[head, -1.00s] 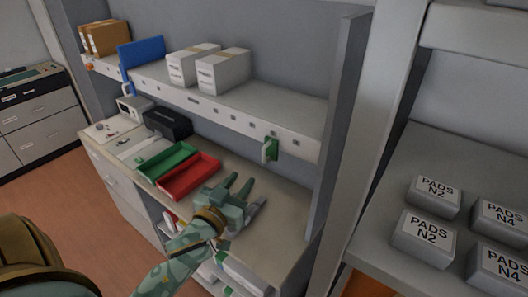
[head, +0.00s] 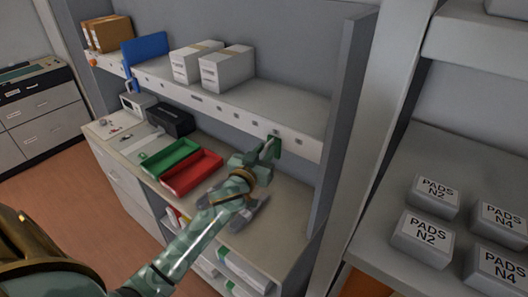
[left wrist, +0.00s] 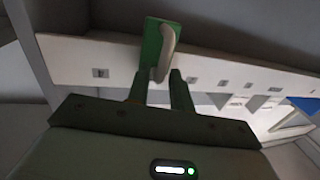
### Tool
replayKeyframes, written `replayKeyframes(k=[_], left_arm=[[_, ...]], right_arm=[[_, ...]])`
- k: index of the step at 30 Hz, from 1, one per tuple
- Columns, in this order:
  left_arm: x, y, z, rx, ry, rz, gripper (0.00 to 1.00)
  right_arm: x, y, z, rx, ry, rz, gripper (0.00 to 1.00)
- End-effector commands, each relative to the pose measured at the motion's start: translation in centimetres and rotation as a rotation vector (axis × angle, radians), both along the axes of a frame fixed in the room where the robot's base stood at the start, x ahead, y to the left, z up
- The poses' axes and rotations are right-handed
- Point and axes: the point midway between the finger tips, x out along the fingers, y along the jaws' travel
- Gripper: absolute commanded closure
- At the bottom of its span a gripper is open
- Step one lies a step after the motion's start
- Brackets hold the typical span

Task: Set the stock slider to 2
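The stock slider (head: 275,148) is a green block with a pale grey tab, on the white front edge of the shelf (head: 225,108) near its right end. In the left wrist view the slider (left wrist: 152,44) is straight ahead, with its tab (left wrist: 167,48) pointing toward me. My left gripper (head: 264,158) is right at the slider and partly covers it. In the left wrist view its two fingers (left wrist: 158,82) are apart, with the tab's lower end between or just beyond the tips; contact cannot be told. The small marks along the edge are too small to read. My right gripper is not in view.
Below, a green tray (head: 168,160) and a red tray (head: 190,172) lie on the counter. A grey upright panel (head: 340,120) closes the right side, close to the slider.

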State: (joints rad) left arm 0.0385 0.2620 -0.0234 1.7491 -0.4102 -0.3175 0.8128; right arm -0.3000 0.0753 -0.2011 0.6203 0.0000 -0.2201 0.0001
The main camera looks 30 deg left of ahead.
Motion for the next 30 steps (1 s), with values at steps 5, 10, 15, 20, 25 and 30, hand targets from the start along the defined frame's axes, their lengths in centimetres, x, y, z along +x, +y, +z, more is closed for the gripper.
replayKeyframes(k=[5, 10, 15, 20, 25, 30], left_arm=[[0.0, 0.0, 0.0, 0.000, 0.000, 0.000, 1.00], [0.1, 1.4, 0.1, 0.000, 0.003, 0.001, 1.00], [0.4, 5.1, 0.2, 0.002, 0.002, 0.002, 1.00], [0.6, 7.3, 0.1, -0.001, 0.001, 0.001, 1.00], [0.6, 7.6, 0.0, -0.003, 0.000, 0.001, 1.00], [0.6, 7.5, 0.0, -0.003, 0.000, 0.001, 0.85]], right_arm=[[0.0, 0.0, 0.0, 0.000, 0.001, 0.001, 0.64], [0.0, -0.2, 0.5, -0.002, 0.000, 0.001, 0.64], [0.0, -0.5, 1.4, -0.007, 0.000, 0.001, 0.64], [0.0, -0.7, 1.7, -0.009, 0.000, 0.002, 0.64], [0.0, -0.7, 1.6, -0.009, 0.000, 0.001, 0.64], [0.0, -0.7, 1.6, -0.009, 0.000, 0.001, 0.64]])
